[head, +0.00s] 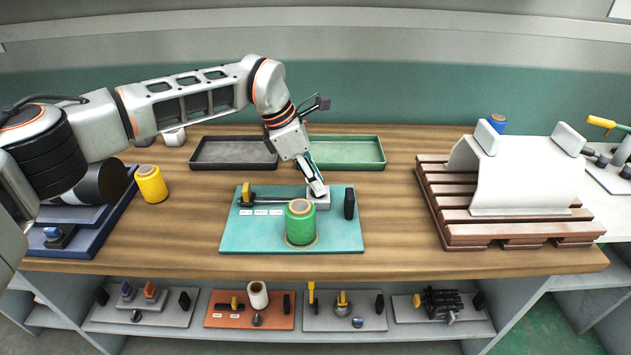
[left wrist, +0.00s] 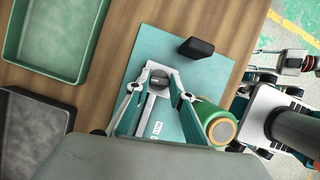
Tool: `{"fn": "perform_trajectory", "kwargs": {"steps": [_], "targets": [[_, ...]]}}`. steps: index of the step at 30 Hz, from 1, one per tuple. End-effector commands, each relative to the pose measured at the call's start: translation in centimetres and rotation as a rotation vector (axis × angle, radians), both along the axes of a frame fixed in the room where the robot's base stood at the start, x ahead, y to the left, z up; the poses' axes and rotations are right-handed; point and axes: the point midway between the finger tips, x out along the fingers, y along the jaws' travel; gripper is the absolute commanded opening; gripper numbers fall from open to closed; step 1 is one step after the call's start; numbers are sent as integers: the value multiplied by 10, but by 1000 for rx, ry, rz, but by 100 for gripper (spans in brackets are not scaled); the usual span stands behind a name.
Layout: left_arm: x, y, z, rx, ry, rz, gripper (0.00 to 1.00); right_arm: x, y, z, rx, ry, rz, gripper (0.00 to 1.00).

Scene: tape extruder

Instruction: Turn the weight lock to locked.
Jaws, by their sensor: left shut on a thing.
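A teal board (head: 258,238) lies on the bench. On it are a long dark beam with a yellow piece (head: 246,192) at its left end, white labels, a green roll (head: 300,222), an upright black block (head: 349,203) and a grey block (head: 321,201) at the beam's right end. My left gripper (head: 318,190) points down at this grey block. In the left wrist view, the left gripper (left wrist: 158,100) has its fingers on both sides of the grey block (left wrist: 159,76), which carries a dark round knob. I cannot tell its lock position. My right gripper is not clearly seen.
Behind the board stand a black tray (head: 235,165) and a green tray (head: 345,165), both empty. A yellow roll (head: 151,184) stands left. A wooden pallet (head: 480,232) with a white sheet (head: 520,180) is at right. Several boards with parts lie on the shelf below.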

Motion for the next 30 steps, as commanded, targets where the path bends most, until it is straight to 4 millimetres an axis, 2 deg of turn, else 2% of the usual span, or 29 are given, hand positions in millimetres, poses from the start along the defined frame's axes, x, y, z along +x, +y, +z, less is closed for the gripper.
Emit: {"fn": "perform_trajectory", "kwargs": {"steps": [1,9,25,26,27,28,30], "targets": [[0,0,-7,1,7,-23,0,1,1,-3,1,0,3,32],[0,0,-4,2,4,-122,0,7,4,3,5,-19,15,32],[1,1,-1,3,-1,-146,0,7,7,4,12,-19,13,32],[1,1,-1,3,-1,-146,24,7,7,4,12,-19,12,32],[1,1,-1,3,-1,-146,35,7,7,4,11,-19,12,32],[1,1,-1,3,-1,-146,39,7,7,4,12,-18,11,32],[1,0,-1,3,-1,-146,39,7,7,4,11,-18,10,32]]}}
